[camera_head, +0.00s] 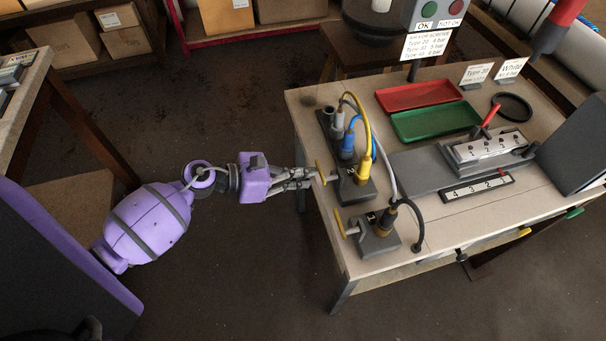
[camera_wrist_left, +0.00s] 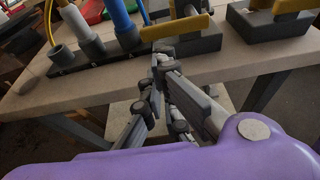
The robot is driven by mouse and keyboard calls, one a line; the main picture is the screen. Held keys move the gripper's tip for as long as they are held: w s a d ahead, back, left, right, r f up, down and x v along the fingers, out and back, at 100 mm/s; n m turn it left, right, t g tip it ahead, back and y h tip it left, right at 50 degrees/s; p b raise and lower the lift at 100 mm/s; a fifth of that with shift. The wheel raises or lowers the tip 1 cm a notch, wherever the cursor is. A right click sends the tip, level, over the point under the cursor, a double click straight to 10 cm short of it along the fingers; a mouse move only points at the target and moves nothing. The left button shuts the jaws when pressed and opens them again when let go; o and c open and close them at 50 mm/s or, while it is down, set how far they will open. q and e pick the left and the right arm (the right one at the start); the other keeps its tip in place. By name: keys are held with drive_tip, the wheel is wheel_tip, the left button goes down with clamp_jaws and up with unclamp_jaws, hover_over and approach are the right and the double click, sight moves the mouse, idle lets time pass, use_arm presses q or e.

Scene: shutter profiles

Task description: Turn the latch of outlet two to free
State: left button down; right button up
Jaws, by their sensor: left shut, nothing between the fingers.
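Two grey outlet blocks stand near the left edge of the table, each with a yellow latch handle. The farther outlet block (camera_head: 353,190) has a yellow plug in it and its latch (camera_head: 319,172) at the table edge. In the left wrist view the fingertips (camera_wrist_left: 163,55) are just below that latch (camera_wrist_left: 175,27); contact is unclear. My right gripper is out of view.
A dark rack (camera_wrist_left: 95,58) with several sockets stands beyond the farther block. Red (camera_head: 418,95) and green (camera_head: 435,121) trays and a grey fixture (camera_head: 440,165) lie to the right. Cables arch over the blocks.

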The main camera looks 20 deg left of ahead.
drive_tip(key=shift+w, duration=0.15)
use_arm(q)
drive_tip(key=shift+w+a+r+m, duration=0.1)
drive_tip(key=shift+r+m, duration=0.05)
drive_tip(key=shift+m, duration=0.15)
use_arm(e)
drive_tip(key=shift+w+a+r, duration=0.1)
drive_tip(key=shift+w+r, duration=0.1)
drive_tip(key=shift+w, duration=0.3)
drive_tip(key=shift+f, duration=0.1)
